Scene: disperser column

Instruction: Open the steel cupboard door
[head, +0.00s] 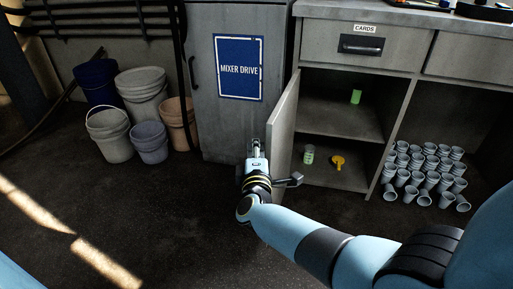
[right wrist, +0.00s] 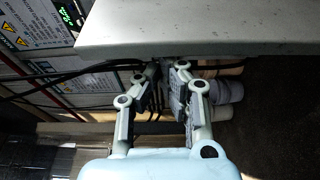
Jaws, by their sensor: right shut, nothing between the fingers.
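The steel cupboard door (head: 284,128) stands swung out from the left side of the cupboard, and the inside shows. The cupboard holds a green container (head: 356,97) on its shelf, and a pale green jar (head: 309,154) and a yellow object (head: 338,162) on its floor. My right gripper (head: 256,143) is shut and empty, just left of the door's outer face. Whether it touches the door I cannot tell. Its fingers (right wrist: 167,68) also show in the right wrist view, below a grey metal panel (right wrist: 200,28). My left gripper is not in view.
The grey mixer drive cabinet (head: 215,125) stands left of the door. Several buckets (head: 150,142) stand at the left. Several cups (head: 425,170) are stacked in the right bay. A closed drawer (head: 390,50) is above the cupboard. The floor (head: 150,215) in front is clear.

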